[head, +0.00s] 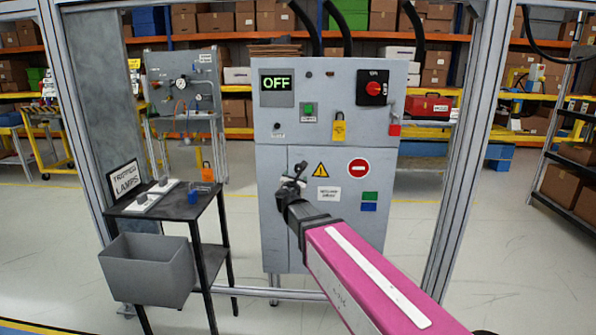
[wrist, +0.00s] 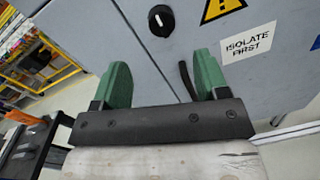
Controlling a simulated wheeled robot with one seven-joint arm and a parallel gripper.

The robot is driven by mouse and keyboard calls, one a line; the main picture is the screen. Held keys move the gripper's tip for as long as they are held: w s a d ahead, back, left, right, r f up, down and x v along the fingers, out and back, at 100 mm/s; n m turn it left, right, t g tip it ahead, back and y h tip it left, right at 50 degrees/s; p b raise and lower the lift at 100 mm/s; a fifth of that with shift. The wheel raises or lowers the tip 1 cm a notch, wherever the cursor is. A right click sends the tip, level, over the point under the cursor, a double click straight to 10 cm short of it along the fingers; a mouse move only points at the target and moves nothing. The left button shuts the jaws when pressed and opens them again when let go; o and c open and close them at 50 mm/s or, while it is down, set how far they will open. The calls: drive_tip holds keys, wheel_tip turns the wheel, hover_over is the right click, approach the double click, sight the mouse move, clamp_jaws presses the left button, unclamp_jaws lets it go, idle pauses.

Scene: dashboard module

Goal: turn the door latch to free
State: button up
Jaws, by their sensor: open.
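The door latch appears to be a round black knob (wrist: 160,20) with a short, near-upright white mark, on the grey cabinet door (wrist: 225,70) in the wrist view. My gripper (wrist: 161,78) is open, with two green-padded fingers apart and nothing held between them. The knob lies beyond the fingertips, above the gap between them, and is not touched. A thin black handle (wrist: 186,82) shows beyond the gap, near the right finger. In the head view my gripper (head: 293,180) is in front of the door's left side and hides the latch area.
A black side table (head: 170,208) with a grey bin (head: 147,272) stands to the left. Frame posts flank the cabinet.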

drive_tip(key=w+d, duration=0.1)
drive_tip(key=w, duration=0.9)
drive_tip(key=shift+w, duration=0.1)
drive_tip(key=shift+c, duration=0.4)
drive_tip(key=c, duration=0.9)
